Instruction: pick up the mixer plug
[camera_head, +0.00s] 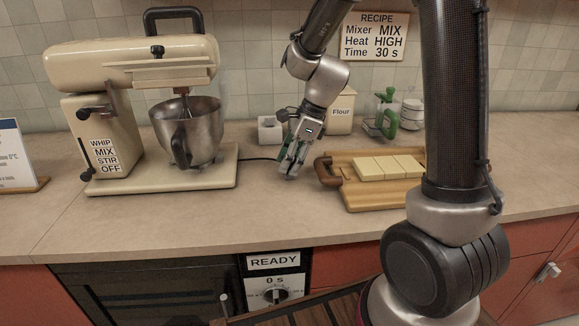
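The cream stand mixer (130,70) stands at the left of the counter. Its black cord (258,159) runs right along the counter from the mixer base to my gripper (289,171). My gripper points down, with its fingertips at or just above the counter at the cord's end. I cannot make out the mixer plug; the fingers cover the place where the cord ends. The fingers are too small and dark to tell whether they are open or shut on the plug.
A small white box (270,129) stands just behind my gripper, with a Flour canister (340,112) to its right. A wooden tray (385,197) with pale blocks lies close on the right. A green-handled item (386,115) stands farther back. The counter's front is clear.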

